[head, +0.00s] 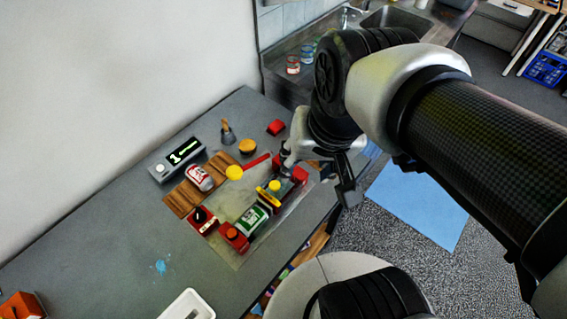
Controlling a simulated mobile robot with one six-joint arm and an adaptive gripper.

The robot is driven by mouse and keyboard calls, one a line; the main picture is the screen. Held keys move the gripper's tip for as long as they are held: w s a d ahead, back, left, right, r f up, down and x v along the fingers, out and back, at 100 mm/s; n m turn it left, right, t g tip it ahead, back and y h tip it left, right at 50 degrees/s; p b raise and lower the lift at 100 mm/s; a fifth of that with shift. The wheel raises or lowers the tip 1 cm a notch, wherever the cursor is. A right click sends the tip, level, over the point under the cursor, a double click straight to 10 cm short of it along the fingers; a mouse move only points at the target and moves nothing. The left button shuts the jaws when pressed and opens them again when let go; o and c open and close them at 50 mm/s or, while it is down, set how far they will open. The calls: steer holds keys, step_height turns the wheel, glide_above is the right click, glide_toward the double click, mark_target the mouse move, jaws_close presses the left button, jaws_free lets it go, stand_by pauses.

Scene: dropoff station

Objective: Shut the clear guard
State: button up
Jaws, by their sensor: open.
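A fixture sits on a pale metal plate (240,258) on the grey table. Its red end blocks (234,238) stand at either end of a green-and-white can (251,219) lying on its side. A yellow bar and knob (275,186) are near the can's upper right end. A red lever with a yellow round end (234,172) lies behind the fixture. I cannot clearly make out the clear guard or its angle. My gripper (318,174) is open, its fingers spread beside and above the fixture's right end. It holds nothing visible, and it hides part of that end.
A red-and-white can (199,177) lies on a wooden rack (183,200).

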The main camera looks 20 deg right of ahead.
steer(key=w+d+f+m, duration=0.1)
steer(key=w+m, duration=0.1)
steer(key=w+d+f+m+g, duration=0.1)
steer(key=w+f+m, duration=0.1)
steer(key=w, duration=0.1)
steer(key=w+d+f+m+g+y, duration=0.1)
steer(key=w+m, duration=0.1)
steer(key=shift+w+d+f+m, duration=0.2)
steer(key=shift+w+d+m, duration=0.1)
steer(key=shift+m, duration=0.1)
steer(key=c, duration=0.4)
steer(key=w+d+f+m, duration=0.1)
steer(key=f+m, duration=0.1)
steer(key=w+d+f+m+g+y, duration=0.1)
steer(key=w+d+f+m, duration=0.1)
steer(key=f, duration=0.1)
steer(key=w+d+f+m, duration=0.2)
steer(key=f, duration=0.1)
steer(key=shift+w+m+g, duration=0.15)
steer(key=shift+m+g, duration=0.15)
steer(key=shift+m, duration=0.1)
jaws_close()
steer(key=b, duration=0.5)
glide_above(287, 185)
steer(key=d, duration=0.2)
step_height(287, 185, down, 11)
steer(key=shift+r, duration=0.15)
steer(key=shift+a, duration=0.45)
